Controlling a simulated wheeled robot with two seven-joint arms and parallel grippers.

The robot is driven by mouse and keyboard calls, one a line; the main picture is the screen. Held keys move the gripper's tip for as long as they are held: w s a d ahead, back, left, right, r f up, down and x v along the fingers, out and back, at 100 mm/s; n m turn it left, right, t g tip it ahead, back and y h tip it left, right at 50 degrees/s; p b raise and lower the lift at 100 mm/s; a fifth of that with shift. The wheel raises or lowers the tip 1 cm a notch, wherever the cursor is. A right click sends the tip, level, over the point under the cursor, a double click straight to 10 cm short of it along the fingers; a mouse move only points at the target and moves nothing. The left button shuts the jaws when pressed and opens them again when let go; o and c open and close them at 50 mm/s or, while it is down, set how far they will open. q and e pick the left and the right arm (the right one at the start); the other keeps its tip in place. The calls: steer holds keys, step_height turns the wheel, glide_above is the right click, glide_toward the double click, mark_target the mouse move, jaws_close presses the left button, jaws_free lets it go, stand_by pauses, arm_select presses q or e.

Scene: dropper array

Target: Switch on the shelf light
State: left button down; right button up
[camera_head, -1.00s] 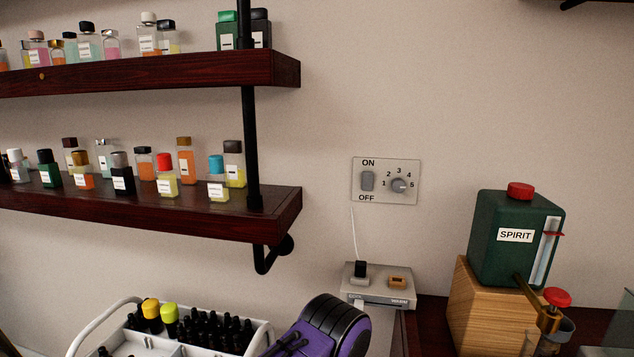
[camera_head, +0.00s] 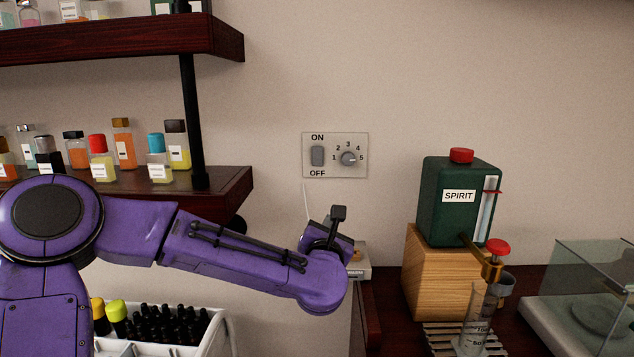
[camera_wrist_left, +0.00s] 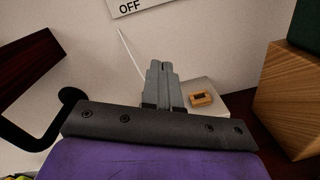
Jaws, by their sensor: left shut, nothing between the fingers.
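The wall panel (camera_head: 335,170) carries a grey rocker switch (camera_head: 317,156) between the words ON and OFF, with a numbered dial (camera_head: 348,158) to its right. I cannot tell which way the rocker is tipped. My left wrist and gripper (camera_head: 335,235) are below the panel in the head view, where the fingers are hidden. In the left wrist view the left gripper (camera_wrist_left: 162,75) is shut and empty, its fingers pointing toward the wall. That view shows only the panel's lower edge (camera_wrist_left: 130,8), with OFF, above the fingertips. My right gripper is not in view.
Bottle shelves (camera_head: 225,185) stand left of the panel. Below it is a grey box (camera_wrist_left: 220,101) with an orange-brown switch (camera_wrist_left: 201,99); a white cord (camera_head: 306,200) hangs above. Right are a green SPIRIT tank (camera_head: 440,215) on a wooden block (camera_head: 430,275) and a glass case (camera_head: 590,265). The wall around the panel is clear.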

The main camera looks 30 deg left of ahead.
arm_select(q)
step_height(320, 180, up, 10)
steer(key=s+a+n+y, duration=0.1)
steer(key=a+n+y, duration=0.1)
steer(key=n, duration=0.4)
steer(key=shift+s+a+t, duration=0.25)
steer(key=shift+s+t, duration=0.05)
steer(key=shift+s, duration=0.1)
steer(key=shift+f, duration=0.1)
steer(key=shift+w, duration=0.1)
steer(key=p, duration=0.5)
glide_toward(317, 151)
steer(key=x, duration=0.5)
steer(key=shift+w+a, duration=0.15)
steer(key=shift+w, duration=0.1)
steer(key=shift+w+a, duration=0.3)
steer(key=shift+w, duration=0.25)
